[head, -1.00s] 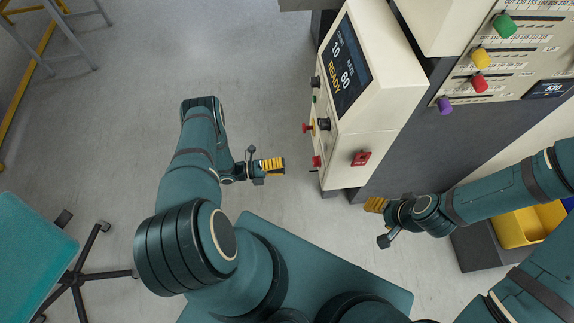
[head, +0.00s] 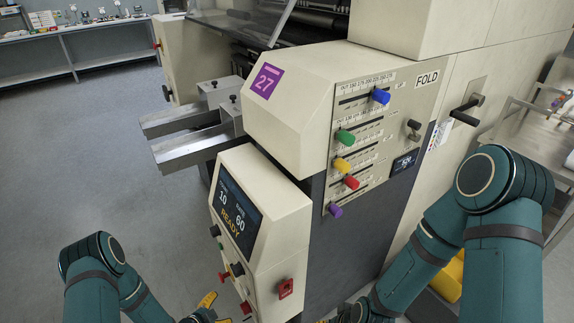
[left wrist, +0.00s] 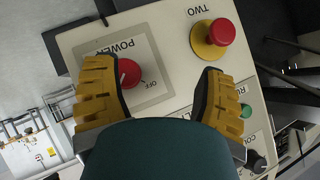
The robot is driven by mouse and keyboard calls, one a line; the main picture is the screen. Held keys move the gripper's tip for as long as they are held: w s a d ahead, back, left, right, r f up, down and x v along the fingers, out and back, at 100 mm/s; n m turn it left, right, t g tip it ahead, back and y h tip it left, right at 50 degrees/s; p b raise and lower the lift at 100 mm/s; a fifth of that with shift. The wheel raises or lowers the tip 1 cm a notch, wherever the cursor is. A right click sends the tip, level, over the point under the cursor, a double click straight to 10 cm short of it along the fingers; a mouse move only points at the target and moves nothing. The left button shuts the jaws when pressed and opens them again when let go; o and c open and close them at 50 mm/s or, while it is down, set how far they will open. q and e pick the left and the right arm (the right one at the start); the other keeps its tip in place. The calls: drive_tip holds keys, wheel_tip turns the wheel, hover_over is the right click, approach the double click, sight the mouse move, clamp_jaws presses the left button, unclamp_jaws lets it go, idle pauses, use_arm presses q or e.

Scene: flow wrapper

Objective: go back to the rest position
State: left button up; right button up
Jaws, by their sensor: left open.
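My left gripper (head: 208,300) is at the bottom edge of the head view, left of the machine's control box (head: 282,215); only part of it shows. In the left wrist view its two yellow fingers are spread apart and empty (left wrist: 158,88). Behind the gap is a panel with a red POWER knob (left wrist: 128,73); I see no finger closed on it. My right gripper (head: 350,313) is at the bottom edge of the head view, in front of the machine's dark base. Its fingers are cut off or hidden.
The flow wrapper fills the middle and right, with coloured sliders such as the green one (head: 345,137). A red button on a yellow base (left wrist: 212,38) is close to my left gripper. A yellow bin (head: 449,279) is by my right arm. Floor at left is clear.

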use_arm(q)
drive_tip(key=s+d+r+n+g+y, duration=0.1)
drive_tip(key=s+d+r+n+g, duration=0.4)
drive_tip(key=s+n, duration=0.4)
drive_tip(key=s+d+r+n+g+y, duration=0.1)
drive_tip(key=s+d+r+n+g, duration=0.35)
drive_tip(key=s+n, duration=0.4)
drive_tip(key=w+d+r+m+t, duration=0.1)
drive_tip(key=w+d+r+m, duration=0.1)
drive_tip(key=w+r, duration=0.2)
drive_tip(key=shift+d+r+m+t, duration=0.2)
drive_tip(key=shift+r+m+t, duration=0.15)
drive_tip(key=shift+r, duration=0.55)
